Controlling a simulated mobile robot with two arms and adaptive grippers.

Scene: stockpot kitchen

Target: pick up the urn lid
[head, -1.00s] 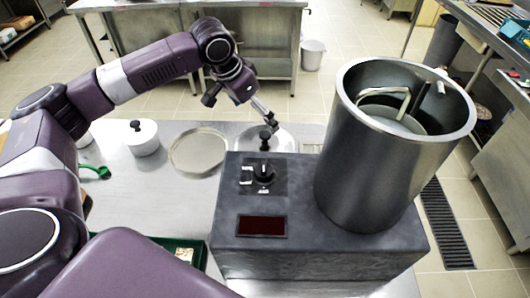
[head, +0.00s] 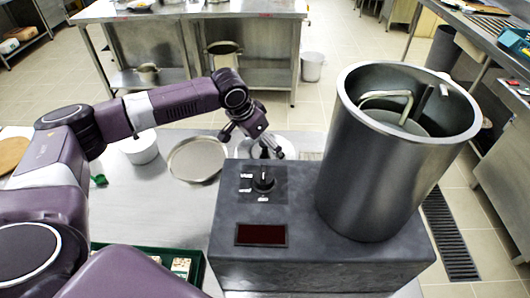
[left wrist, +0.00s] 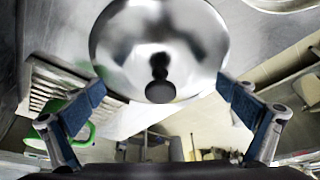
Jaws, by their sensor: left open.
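The urn lid (left wrist: 125,58) is a shiny, round metal lid with a black knob (left wrist: 160,88), seen large in the left wrist view. In the head view the lid (head: 287,147) lies on the steel counter behind the dark control box, partly hidden by my left gripper (head: 252,143). The left gripper is open and over the lid. In the left wrist view, the blue fingers of the left gripper (left wrist: 161,88) stand apart on either side of the knob, with nothing between them touching it. My right gripper is not seen.
A tall steel urn (head: 385,185) stands open on the dark control box (head: 320,262), right of the lid. A round metal tray (head: 198,158) and a white pot (head: 140,148) sit to the left. A green tray (head: 196,268) lies in front.

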